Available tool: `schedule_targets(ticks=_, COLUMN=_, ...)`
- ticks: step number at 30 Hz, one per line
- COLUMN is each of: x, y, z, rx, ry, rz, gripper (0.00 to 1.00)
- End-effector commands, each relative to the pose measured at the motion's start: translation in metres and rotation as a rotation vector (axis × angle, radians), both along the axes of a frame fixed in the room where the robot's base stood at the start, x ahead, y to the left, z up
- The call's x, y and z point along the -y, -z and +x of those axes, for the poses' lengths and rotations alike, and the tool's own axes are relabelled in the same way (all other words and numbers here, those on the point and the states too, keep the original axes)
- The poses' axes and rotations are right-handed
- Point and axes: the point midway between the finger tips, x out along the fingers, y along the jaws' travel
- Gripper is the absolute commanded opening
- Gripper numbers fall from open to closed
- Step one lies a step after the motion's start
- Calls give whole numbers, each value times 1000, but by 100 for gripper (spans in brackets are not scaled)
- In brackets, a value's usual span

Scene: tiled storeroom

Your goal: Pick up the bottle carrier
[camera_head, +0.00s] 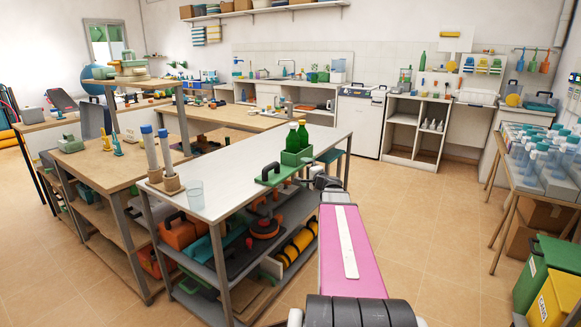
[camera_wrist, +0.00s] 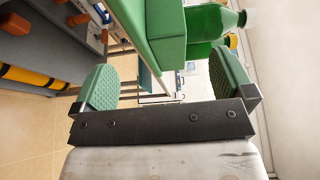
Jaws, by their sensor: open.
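A green bottle carrier (camera_head: 293,158) holding green bottles (camera_head: 299,135) stands upright at the right edge of the white-topped table (camera_head: 240,163). In the wrist view the carrier (camera_wrist: 165,32) appears turned sideways at the top, with its bottles (camera_wrist: 205,22) beside it. My gripper (camera_head: 318,178) is at the table's right edge, close to the carrier. In the wrist view my gripper (camera_wrist: 164,82) is open, with its green pads wide apart and nothing between them. The carrier is just beyond the fingertips; I cannot tell the exact gap.
A green piece with a black handle (camera_head: 265,176) lies on the table beside the carrier. A clear cup (camera_head: 195,195) and tall tubes (camera_head: 150,150) stand at the table's left end. Shelves below hold an orange toolbox (camera_head: 180,233). The tiled floor to the right (camera_head: 430,225) is clear.

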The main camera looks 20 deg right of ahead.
Motion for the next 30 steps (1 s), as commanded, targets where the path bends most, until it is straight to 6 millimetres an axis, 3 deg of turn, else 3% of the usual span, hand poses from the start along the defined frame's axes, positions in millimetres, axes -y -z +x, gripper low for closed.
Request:
schedule_targets(ticks=7, x=9, y=10, z=7, rx=13, ry=47, rz=15, gripper=100)
schedule_targets(ticks=15, x=2, y=9, z=46, rx=13, ry=45, rz=15, gripper=100)
schedule_targets(ticks=23, x=-1, y=8, z=62, rx=13, ry=45, rz=15, gripper=100)
schedule_targets(ticks=30, x=-3, y=6, z=96, rx=13, ry=44, rz=15, gripper=100)
